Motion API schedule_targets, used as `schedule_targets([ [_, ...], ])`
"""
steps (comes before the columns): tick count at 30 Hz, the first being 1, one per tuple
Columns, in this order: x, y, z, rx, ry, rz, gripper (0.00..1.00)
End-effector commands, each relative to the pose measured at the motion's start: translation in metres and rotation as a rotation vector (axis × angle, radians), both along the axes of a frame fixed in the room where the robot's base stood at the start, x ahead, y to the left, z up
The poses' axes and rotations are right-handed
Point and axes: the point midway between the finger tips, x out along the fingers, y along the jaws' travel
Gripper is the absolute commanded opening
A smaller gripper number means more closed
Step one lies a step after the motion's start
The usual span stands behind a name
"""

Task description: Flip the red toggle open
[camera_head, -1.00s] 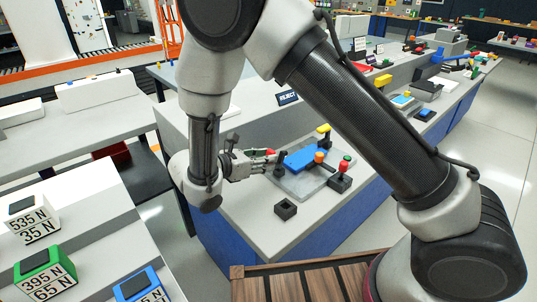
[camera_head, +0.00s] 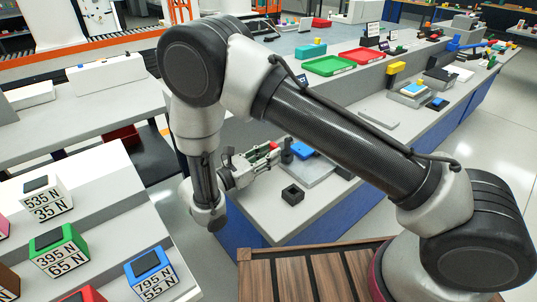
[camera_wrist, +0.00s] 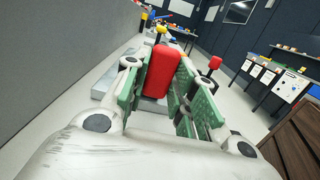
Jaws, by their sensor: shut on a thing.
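The red toggle (camera_wrist: 162,72) is a rounded red handle standing between the two green-padded fingers of my gripper (camera_wrist: 160,82) in the wrist view. My gripper is shut on it. In the head view, my gripper (camera_head: 265,158) reaches over the grey bench, with a small red tip (camera_head: 273,146) showing at its fingers. A dark upright post (camera_head: 286,151) stands just to the right of that tip. The toggle's lower end and pivot are hidden by the fingers, so I cannot tell its exact angle.
A blue block (camera_head: 301,149) lies on a grey plate (camera_head: 311,172) beside the gripper, partly behind my arm. A black open box (camera_head: 292,194) stands in front. A red knob (camera_wrist: 215,62) stands right of the fingers. A grey wall (camera_wrist: 70,60) rises at the left.

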Motion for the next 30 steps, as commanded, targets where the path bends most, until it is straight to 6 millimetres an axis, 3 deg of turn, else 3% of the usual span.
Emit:
schedule_targets([
  [5,0.000,0.000,0.000,0.001,0.001,0.000,0.00],
  [6,0.000,0.000,0.000,0.001,0.001,0.000,0.28],
  [9,0.000,0.000,0.000,0.001,0.001,0.000,0.47],
  [10,0.000,0.000,0.000,0.001,0.001,0.000,0.48],
  [20,0.000,0.000,0.002,0.002,0.001,0.000,0.48],
  [23,0.001,0.000,0.013,0.004,0.000,0.000,0.48],
  [30,0.000,0.000,0.061,0.005,-0.002,0.000,0.48],
])
